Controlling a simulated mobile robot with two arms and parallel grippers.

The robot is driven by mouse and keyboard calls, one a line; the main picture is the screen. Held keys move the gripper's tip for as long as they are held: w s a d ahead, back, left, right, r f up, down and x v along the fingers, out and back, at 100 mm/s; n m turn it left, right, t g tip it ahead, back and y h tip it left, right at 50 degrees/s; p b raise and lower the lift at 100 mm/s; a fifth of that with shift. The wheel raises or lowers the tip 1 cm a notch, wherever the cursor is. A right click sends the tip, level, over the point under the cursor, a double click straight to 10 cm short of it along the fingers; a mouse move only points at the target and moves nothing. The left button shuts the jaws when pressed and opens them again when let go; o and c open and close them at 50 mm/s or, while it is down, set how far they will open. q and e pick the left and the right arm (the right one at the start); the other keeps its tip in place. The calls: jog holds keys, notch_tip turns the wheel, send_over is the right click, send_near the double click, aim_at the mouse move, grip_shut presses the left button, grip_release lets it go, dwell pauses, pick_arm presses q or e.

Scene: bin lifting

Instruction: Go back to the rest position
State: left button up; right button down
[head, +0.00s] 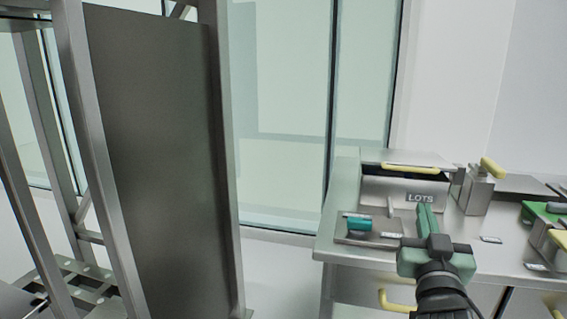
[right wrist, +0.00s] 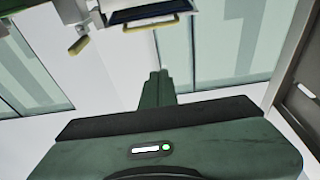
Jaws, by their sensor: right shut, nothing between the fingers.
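My right gripper (head: 425,218) is green and black. In the head view it stands in front of the metal workbench, fingers pointing up the picture toward the LOTS box (head: 406,192). In the right wrist view its fingers (right wrist: 157,88) are together, with nothing between them. I cannot tell from the head view how far it is from the bench. My left gripper is not in view.
The metal workbench (head: 345,190) carries a teal cylinder (head: 359,224) on a small tray, yellow-handled metal boxes and a green item (head: 540,212) at right. A tall metal frame with a dark panel (head: 155,150) stands at left. Floor shows between frame and bench.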

jog(key=s+a+f+n+g+y, duration=0.1)
jog(key=s+f+g, duration=0.3)
jog(key=f, duration=0.7)
jog(key=s+f+n+g+y, duration=0.1)
jog(key=s+f+g, duration=0.25)
jog(key=f, duration=0.85)
jog(key=s+a+f+n+g+y, duration=0.1)
jog(key=s+a+f+g+y, duration=0.3)
jog(key=s+f, duration=0.65)
jog(key=s+a+f+n+g+h, duration=0.15)
jog(key=s+f+g, duration=0.5)
jog(key=s, duration=0.65)
jog(key=s+f, duration=0.3)
jog(key=f, duration=2.6)
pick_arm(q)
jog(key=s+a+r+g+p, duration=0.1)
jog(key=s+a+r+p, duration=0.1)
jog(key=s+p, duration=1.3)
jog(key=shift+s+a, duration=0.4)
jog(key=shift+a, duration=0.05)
pick_arm(e)
jog(key=s+d+r+g, duration=0.1)
jog(key=s+d, duration=0.2)
jog(key=s, duration=1.2)
jog(key=shift+s+d+r+n, duration=0.2)
jog(key=shift+s+n, duration=0.15)
jog(key=shift+s, duration=0.05)
